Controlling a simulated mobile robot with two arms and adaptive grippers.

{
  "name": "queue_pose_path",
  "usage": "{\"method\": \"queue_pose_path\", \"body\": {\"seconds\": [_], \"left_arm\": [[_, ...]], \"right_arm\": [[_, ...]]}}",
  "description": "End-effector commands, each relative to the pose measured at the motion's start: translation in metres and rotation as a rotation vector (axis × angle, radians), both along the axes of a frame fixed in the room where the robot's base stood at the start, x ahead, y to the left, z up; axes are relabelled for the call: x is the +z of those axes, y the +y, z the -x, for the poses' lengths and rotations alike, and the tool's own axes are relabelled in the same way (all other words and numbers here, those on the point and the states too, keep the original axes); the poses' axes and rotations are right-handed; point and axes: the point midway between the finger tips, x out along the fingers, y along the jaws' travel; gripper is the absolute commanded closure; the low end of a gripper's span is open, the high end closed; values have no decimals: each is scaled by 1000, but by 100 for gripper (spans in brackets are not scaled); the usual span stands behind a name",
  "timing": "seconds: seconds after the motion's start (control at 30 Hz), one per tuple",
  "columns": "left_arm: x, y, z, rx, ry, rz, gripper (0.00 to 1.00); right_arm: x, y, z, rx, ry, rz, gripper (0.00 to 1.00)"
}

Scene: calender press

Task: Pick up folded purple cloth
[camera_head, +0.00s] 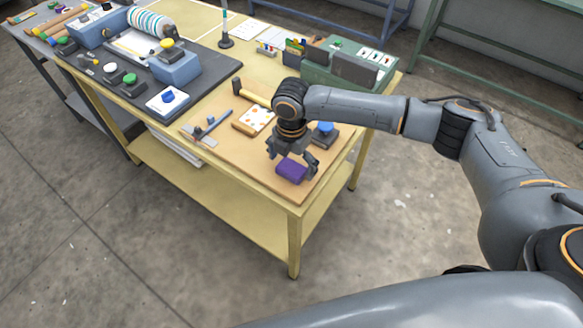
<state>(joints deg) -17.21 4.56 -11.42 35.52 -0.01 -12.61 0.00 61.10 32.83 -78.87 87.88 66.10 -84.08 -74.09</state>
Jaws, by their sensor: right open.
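The folded purple cloth (292,170) is a small block near the front right corner of the yellow table, on a tan board (246,160). My right gripper (292,160) is just above and behind the cloth, pointing down, with its fingers apart. One finger shows on each side near the cloth. I cannot tell whether the fingers touch it. My left gripper is not in view.
A dark stand with a blue knob (324,131) stands right behind the gripper. A polka-dot card (253,121) and a blue-handled tool (212,128) lie to the left. A green box (345,66) is at the back. The table's front edge (235,184) is close to the cloth.

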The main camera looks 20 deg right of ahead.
Motion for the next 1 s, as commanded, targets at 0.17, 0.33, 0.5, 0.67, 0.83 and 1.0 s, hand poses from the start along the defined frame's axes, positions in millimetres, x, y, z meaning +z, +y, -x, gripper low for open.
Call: {"method": "queue_pose_path", "body": {"seconds": [0.17, 0.33, 0.5, 0.67, 0.83, 1.0], "left_arm": [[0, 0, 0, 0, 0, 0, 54], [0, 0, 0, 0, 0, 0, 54], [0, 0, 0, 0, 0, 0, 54], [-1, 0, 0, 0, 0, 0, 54], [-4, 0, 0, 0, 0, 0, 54], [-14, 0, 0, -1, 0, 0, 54]], "right_arm": [[0, 0, 0, 0, 0, 0, 17], [0, 0, 0, 0, 0, 0, 52], [0, 0, 0, -1, 1, 1, 56], [1, 0, 0, -1, 1, 1, 57], [8, 0, -1, -1, -2, 0, 57], [31, 0, -1, 0, -4, -3, 57]]}}
